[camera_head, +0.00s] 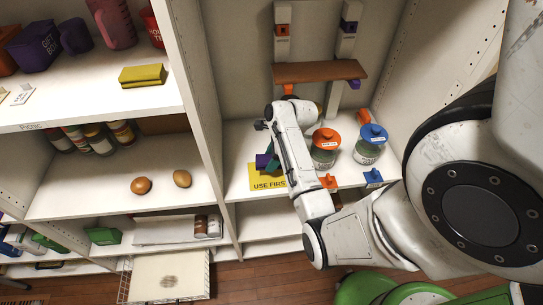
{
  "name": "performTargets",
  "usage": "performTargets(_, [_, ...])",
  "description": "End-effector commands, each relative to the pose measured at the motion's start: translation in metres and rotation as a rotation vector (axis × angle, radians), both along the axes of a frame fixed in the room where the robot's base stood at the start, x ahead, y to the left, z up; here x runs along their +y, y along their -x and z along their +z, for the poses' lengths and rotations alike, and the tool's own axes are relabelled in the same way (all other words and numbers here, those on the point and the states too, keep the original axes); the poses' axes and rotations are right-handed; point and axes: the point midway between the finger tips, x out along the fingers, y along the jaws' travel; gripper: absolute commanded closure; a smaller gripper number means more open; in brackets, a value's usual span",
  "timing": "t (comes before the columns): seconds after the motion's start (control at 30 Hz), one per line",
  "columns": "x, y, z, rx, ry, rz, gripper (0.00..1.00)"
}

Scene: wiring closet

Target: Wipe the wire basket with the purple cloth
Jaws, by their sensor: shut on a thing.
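The wire basket (123,283) is at the bottom left, pulled out below the shelves. A cream panel in it carries a brownish smudge (169,281). The purple cloth (262,160) is a small dark purple patch over the yellow USE FIRST mat (268,183), beside something teal. My arm reaches into the right-hand bay, and my gripper (272,151) is at the cloth, shut on it. The fingers are mostly hidden by my forearm, and I cannot tell whether the cloth touches the mat. The gripper is well up and right of the basket.
Jars with an orange lid (327,138) and a blue lid (372,134) stand right of my forearm. A brown board (320,72) is above. An upright divider (203,120) separates this bay from the left shelves. A yellow folded cloth (142,75) lies on the upper left shelf.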

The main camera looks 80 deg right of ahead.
Motion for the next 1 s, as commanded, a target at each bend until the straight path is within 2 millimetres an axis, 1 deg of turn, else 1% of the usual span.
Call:
performTargets(0.03, [0.000, 0.000, -0.004, 0.000, -0.001, 0.000, 0.68])
performTargets(0.9, [0.000, 0.000, -0.051, 0.001, -0.001, 0.000, 0.68])
performTargets(0.93, [0.000, 0.000, -0.050, 0.000, 0.000, 0.001, 0.42])
performTargets(1.0, [0.000, 0.000, -0.049, 0.000, 0.000, 0.001, 0.35])
